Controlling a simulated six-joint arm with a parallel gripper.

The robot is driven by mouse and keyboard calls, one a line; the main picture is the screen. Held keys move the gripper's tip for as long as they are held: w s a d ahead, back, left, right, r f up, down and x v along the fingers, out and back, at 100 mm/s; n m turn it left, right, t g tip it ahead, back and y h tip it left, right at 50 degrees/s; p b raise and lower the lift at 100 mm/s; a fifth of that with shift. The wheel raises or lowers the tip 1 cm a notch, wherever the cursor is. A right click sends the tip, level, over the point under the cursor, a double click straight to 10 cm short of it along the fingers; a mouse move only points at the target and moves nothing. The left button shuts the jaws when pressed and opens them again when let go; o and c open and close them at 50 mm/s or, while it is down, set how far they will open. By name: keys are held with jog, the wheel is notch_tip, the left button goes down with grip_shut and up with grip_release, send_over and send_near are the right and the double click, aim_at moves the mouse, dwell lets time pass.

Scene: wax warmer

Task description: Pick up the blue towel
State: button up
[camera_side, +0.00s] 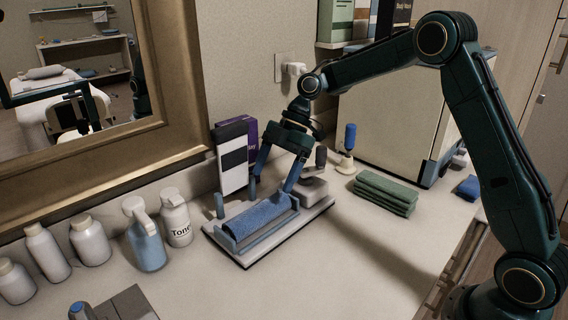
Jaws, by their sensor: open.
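The blue towel (258,215) looks like a rolled, textured blue cloth. It lies lengthwise in a blue-grey holder on a pale tray (313,214) in the middle of the counter. My gripper (271,194) points down over the towel's far side with its two fingers spread apart. Nothing is held between the fingers. The fingertips are close to the towel; I cannot tell whether they touch it. A small blue item (468,187) lies at the counter's right end, and its kind is unclear.
Several bottles (90,240) stand left of the tray. A white-and-black box (232,160) stands behind it. Folded green towels (385,193), a blue-handled tool (349,137) and a large cabinet (390,115) are to the right. The counter in front of the green towels is clear.

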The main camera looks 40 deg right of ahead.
aim_at(261, 204)
jog(key=shift+x, duration=2.3)
jog(key=shift+x, duration=2.6)
jog(key=shift+s+a+r, duration=0.1)
jog(key=shift+c, duration=0.4)
jog(key=c, duration=1.1)
jog(key=shift+r, duration=0.1)
notch_tip(261, 204, up, 20)
jog(key=shift+f, duration=0.1)
